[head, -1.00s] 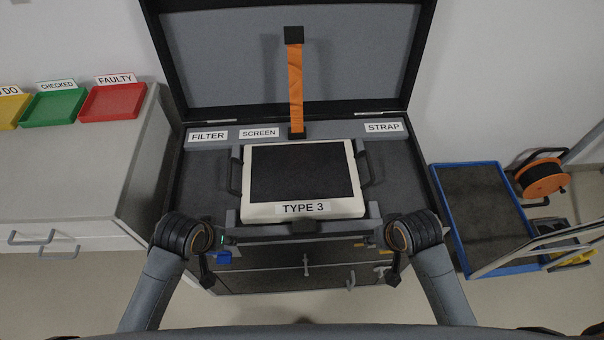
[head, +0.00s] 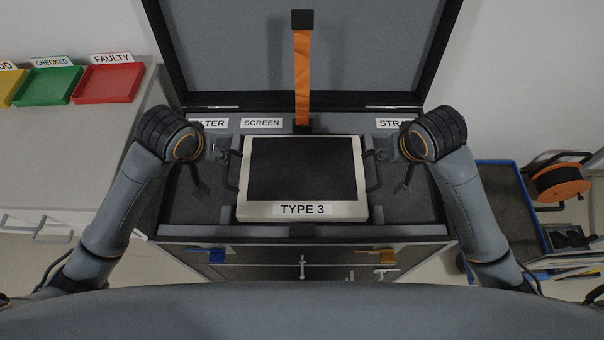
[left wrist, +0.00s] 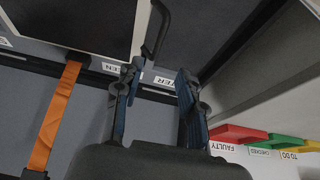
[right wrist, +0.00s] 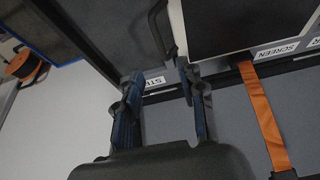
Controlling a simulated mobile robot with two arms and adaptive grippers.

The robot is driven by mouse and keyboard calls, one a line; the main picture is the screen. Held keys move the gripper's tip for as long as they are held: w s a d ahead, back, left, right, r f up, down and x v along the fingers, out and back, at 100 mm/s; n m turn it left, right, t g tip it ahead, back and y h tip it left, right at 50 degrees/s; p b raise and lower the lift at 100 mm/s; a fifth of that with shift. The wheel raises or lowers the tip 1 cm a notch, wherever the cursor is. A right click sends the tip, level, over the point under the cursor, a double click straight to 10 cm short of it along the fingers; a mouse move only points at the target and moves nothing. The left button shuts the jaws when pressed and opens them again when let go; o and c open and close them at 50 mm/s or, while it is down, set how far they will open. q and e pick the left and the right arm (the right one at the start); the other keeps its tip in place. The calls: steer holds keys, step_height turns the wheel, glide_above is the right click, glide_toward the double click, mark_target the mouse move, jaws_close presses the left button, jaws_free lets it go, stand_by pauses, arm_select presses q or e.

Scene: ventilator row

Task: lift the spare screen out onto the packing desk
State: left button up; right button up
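The spare screen (head: 304,170), a dark panel in a cream frame marked TYPE 3, lies in the open case (head: 402,232) with a dark handle on each side. My left gripper (head: 222,152) is beside its left handle (head: 236,170); my right gripper (head: 382,154) is beside its right handle (head: 373,170). In the left wrist view my left gripper (left wrist: 157,78) is open, with the handle (left wrist: 156,32) just beyond its fingertips. In the right wrist view my right gripper (right wrist: 156,78) is open, with the handle (right wrist: 160,30) just beyond its fingertips. I cannot identify the packing desk for certain.
An orange strap (head: 303,70) runs down the raised lid (head: 240,50). A grey counter (head: 70,150) at left carries green (head: 48,87) and red (head: 108,84) trays at its back; its front is clear. A blue-edged cart (head: 512,190) and orange reel (head: 560,183) stand at right.

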mark_target(226, 166)
arm_select(q)
steer(key=x, duration=1.4)
arm_select(e)
steer(key=x, duration=1.4)
steer(key=shift+d, duration=0.1)
arm_select(q)
steer(key=shift+d, duration=0.1)
jaws_close()
arm_select(e)
jaws_close()
arm_select(q)
steer(key=shift+w+r, duration=0.15)
steer(key=shift+r, duration=0.15)
arm_select(e)
steer(key=shift+w+r, duration=0.15)
steer(key=shift+r, duration=0.15)
